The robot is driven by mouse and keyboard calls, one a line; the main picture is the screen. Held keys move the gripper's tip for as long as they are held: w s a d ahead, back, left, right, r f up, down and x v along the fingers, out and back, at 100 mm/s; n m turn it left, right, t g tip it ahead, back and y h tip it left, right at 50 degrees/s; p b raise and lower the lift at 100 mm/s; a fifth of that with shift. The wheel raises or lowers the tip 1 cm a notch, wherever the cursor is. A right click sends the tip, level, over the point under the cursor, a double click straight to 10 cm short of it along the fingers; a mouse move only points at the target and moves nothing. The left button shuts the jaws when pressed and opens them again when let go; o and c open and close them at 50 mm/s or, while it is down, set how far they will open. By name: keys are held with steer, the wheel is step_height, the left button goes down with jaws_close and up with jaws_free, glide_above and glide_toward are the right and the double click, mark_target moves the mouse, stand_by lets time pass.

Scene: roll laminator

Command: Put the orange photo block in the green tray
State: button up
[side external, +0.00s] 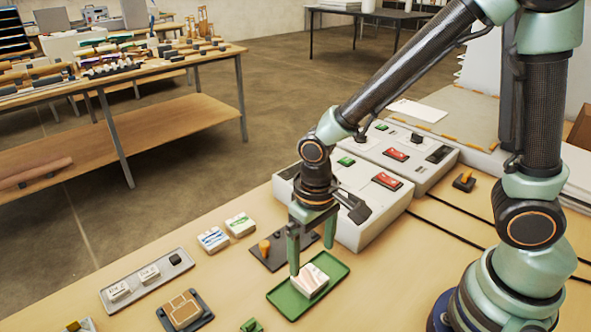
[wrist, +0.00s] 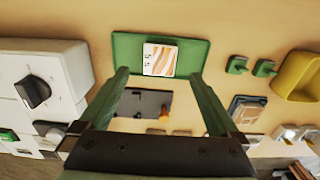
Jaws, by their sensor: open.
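The orange photo block, white with orange stripes on top (side external: 311,279), lies in the green tray (side external: 283,304). In the wrist view the block (wrist: 160,60) also lies inside the tray (wrist: 195,55), near its middle. My gripper (side external: 311,260) is open and empty, pointing down just above the block and tray. In the wrist view the fingertips of my gripper (wrist: 158,75) stand apart, one to each side of the block, with gaps between. How high they are above the tray is hard to tell.
The white laminator (side external: 360,226) stands close behind the tray. A black plate with an orange knob (side external: 265,249) lies beside it. Blue-marked (side external: 213,239) and green-marked (side external: 240,224) blocks lie left. A dark tray with a tan block (side external: 184,310) is at front left. A yellow bin (wrist: 298,78) shows right.

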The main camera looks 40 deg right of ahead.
steer(key=d+r+t, duration=0.5)
steer(key=d+r, duration=0.7)
steer(key=r, duration=0.5)
steer(key=shift+s+t, duration=0.3)
steer(key=shift+s, duration=0.05)
steer(key=shift+r, duration=0.1)
stand_by(0.5)
